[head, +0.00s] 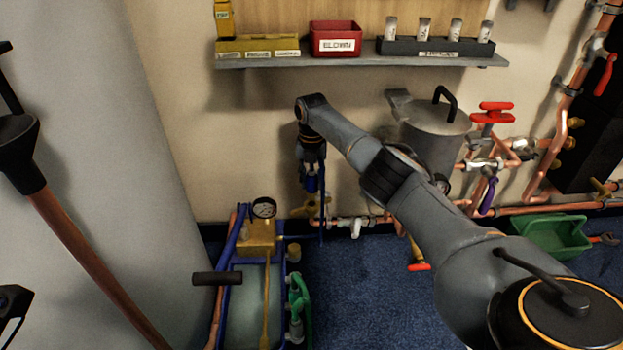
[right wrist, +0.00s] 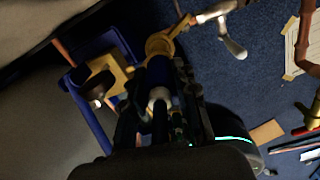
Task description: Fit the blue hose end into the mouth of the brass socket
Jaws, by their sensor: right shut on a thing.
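My right gripper (head: 312,176) hangs down near the wall, shut on the blue hose end (head: 312,186). The brass socket (head: 313,207) is just below the hose end, on the low pipe run by the wall. In the right wrist view the dark blue hose end (right wrist: 158,74) points from between my right fingers (right wrist: 160,105) at the round brass socket (right wrist: 159,45) and overlaps its near edge. The socket's mouth is mostly hidden, so I cannot tell whether the hose end touches or has entered it. A thin blue hose hangs below the gripper. My left gripper is not recognisable in either view.
A blue-framed cart (head: 232,297) with a brass block and gauge (head: 264,208) stands left of the socket. A white-handled valve (head: 356,227) is close on its right. A grey canister (head: 437,135) and copper pipes are farther right. Blue carpet (head: 345,290) lies open in front.

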